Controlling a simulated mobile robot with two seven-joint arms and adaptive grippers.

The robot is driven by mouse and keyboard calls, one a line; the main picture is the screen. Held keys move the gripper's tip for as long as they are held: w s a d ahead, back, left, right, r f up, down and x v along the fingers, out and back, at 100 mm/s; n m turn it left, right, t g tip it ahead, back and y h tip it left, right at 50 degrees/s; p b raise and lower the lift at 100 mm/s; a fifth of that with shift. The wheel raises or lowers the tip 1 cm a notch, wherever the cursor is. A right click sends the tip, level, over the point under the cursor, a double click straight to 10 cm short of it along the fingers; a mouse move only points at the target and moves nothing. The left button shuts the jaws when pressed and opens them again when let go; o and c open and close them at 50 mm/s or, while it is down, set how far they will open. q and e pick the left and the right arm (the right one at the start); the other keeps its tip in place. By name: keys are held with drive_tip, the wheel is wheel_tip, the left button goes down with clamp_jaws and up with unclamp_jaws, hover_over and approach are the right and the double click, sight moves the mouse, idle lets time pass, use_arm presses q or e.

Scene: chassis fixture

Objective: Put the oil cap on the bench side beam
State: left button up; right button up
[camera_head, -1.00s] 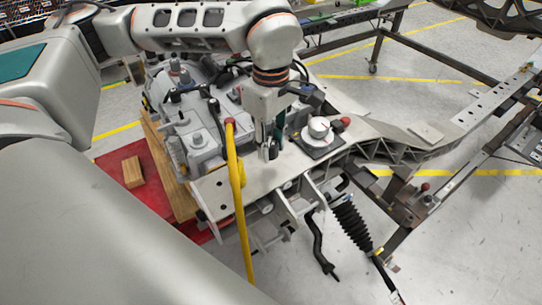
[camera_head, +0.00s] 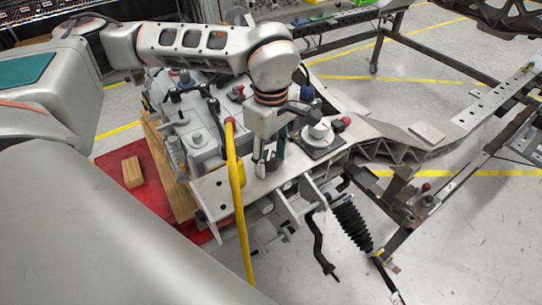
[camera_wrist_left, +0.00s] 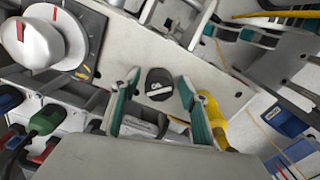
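The oil cap (camera_wrist_left: 159,84), a dark round cap with a pale mark on top, shows in the left wrist view. It appears to sit on the pale flat top of the bench side beam (camera_wrist_left: 215,75). My left gripper (camera_wrist_left: 160,88) is open, with one teal-padded finger on each side of the cap and a visible gap to both. In the head view my left gripper (camera_head: 266,165) points down over the beam (camera_head: 225,190). The cap is hard to make out there among the fingers. My right gripper is not in view.
A white dial on a dark square plate (camera_head: 318,133) stands right of the gripper. A yellow bar (camera_head: 236,185) rises close on its left. A grey engine block (camera_head: 190,135) stands behind to the left. The beam between dial and bar has little free room.

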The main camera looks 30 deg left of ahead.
sight(271, 156)
use_arm(q)
wheel_tip(271, 156, up, 12)
drive_tip(key=shift+r+p, duration=0.2)
drive_tip(key=shift+p, duration=0.25)
idle(0.5)
